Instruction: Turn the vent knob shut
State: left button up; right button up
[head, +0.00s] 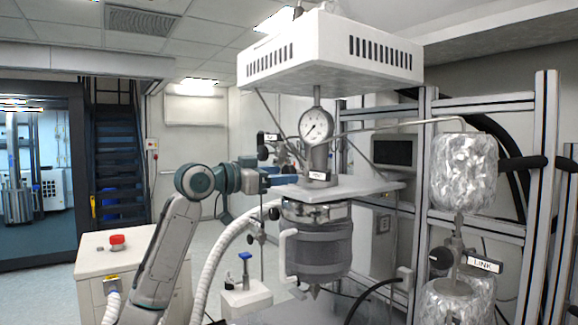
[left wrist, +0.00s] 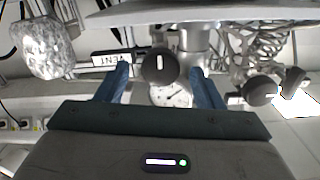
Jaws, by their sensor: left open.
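In the left wrist view, which looks upside down, a round dark knob (left wrist: 160,66) with a white mark on its face sits between my two blue fingertips. A white tag reading VENT (left wrist: 112,58) is beside it. My left gripper (left wrist: 160,76) is open, with a gap showing between the knob and each finger. I cannot tell how deep the knob sits between them. In the head view my left gripper (head: 270,181) reaches in from the left at the reactor's top plate (head: 365,186), below the pressure gauge (head: 316,124). The vent knob is not clear there. My right gripper is not in view.
The gauge (left wrist: 170,95) shows behind the knob, and another dark knob (left wrist: 260,91) stands to its right. A white slotted hood (head: 330,63) hangs above the reactor (head: 318,245). Foil-wrapped vessels (head: 464,172) and a metal frame (head: 541,200) stand at the right.

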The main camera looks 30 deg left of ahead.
pick_arm(q)
jog(key=shift+p+x, duration=0.4)
jog(key=shift+x, duration=0.8)
jog(key=shift+w+d, duration=0.15)
jog(key=shift+w, duration=0.25)
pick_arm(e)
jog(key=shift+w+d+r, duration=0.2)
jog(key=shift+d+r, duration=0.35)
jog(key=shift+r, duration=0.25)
pick_arm(q)
jog(key=c, duration=1)
jog(key=shift+o, duration=0.2)
